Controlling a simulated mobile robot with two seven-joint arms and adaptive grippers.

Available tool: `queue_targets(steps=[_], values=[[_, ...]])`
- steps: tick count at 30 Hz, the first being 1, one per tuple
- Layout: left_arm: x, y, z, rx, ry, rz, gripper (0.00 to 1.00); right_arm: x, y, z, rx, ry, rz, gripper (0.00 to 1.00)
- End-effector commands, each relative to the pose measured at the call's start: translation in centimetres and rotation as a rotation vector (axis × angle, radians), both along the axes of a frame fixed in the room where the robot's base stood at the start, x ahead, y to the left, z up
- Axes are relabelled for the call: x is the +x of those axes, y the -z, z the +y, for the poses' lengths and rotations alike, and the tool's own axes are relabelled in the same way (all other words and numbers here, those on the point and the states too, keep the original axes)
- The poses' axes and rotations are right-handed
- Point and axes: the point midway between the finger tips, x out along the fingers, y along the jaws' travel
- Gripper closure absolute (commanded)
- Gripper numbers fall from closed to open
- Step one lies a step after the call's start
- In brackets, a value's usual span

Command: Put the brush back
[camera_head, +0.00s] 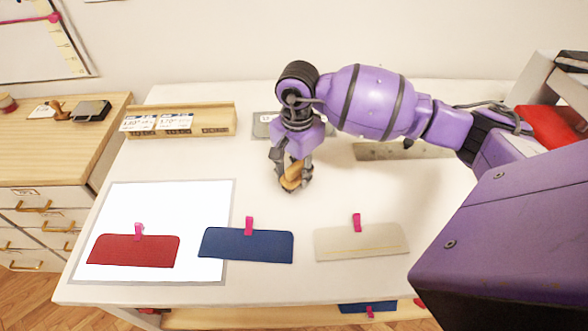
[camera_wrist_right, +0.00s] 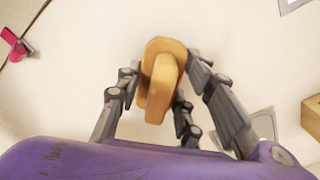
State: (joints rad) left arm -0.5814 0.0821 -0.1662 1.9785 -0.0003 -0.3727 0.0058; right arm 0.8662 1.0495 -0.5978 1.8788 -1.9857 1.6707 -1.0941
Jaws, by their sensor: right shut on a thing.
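My right gripper (camera_head: 289,181) is shut on a tan wooden brush (camera_head: 293,174) over the middle of the white table (camera_head: 210,160). In the right wrist view the brush (camera_wrist_right: 163,80) sits between the dark fingers of the gripper (camera_wrist_right: 158,95). I cannot tell whether the brush touches the table. A small grey plate with a label (camera_head: 264,126) lies behind the gripper, partly hidden by my arm. My left gripper does not show.
Red (camera_head: 135,251), blue (camera_head: 246,245) and beige (camera_head: 361,241) fabric pieces with pink clips lie along the front. A wooden box with labels (camera_head: 205,122) stands at the back left. A grey strip (camera_head: 400,151) lies at the back right. A wooden drawer cabinet (camera_head: 50,145) stands at the left.

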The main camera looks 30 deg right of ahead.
Motion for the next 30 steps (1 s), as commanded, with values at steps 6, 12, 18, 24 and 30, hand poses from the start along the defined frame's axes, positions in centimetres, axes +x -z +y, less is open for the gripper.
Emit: queue_targets(steps=[6, 12, 18, 24, 30], values=[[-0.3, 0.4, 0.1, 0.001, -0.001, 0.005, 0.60, 0.0, 0.5, 0.0, 0.000, 0.000, 0.001, 0.63], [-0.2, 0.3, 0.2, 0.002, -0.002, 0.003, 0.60, 0.0, 0.3, 0.0, 0.000, 0.000, 0.000, 0.46], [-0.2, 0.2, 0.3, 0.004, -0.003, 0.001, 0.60, 0.0, 0.3, 0.0, 0.000, 0.000, 0.000, 0.46], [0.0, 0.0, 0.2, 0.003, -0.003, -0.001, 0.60, 0.2, -1.4, 0.0, -0.001, -0.001, -0.004, 0.46], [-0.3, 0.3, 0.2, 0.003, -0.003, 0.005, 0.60, 0.2, -5.5, 0.0, -0.002, -0.001, -0.005, 0.46]])
